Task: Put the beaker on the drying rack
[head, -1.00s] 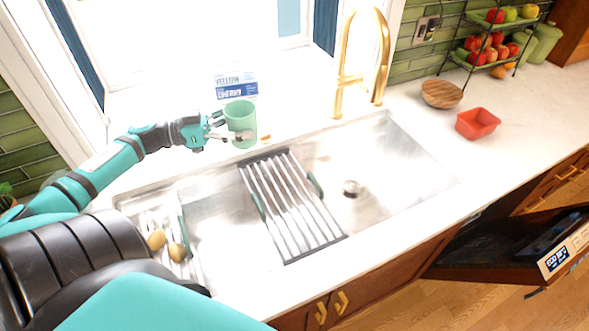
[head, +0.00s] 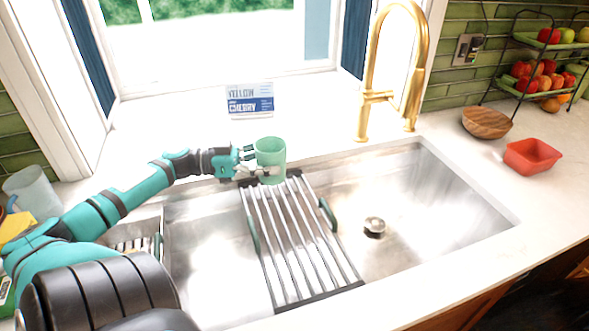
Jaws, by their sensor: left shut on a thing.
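The beaker (head: 271,158) is a green, open-topped cup, upright in the head view. My left gripper (head: 262,172) comes in from the left and is shut on the beaker's lower part. The beaker shows over the far end of the drying rack (head: 300,240), near the sink's back edge. I cannot tell whether its base touches anything. The rack has silver bars, dark ends and green side handles, and lies across the sink. Its bars look empty. My right gripper is not in view.
The sink (head: 420,205) has open basin on both sides of the rack. A gold faucet (head: 366,100) stands behind it. A red bowl (head: 532,156) and a wooden bowl (head: 487,122) sit on the right counter. A blue and white box (head: 250,100) stands behind the beaker.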

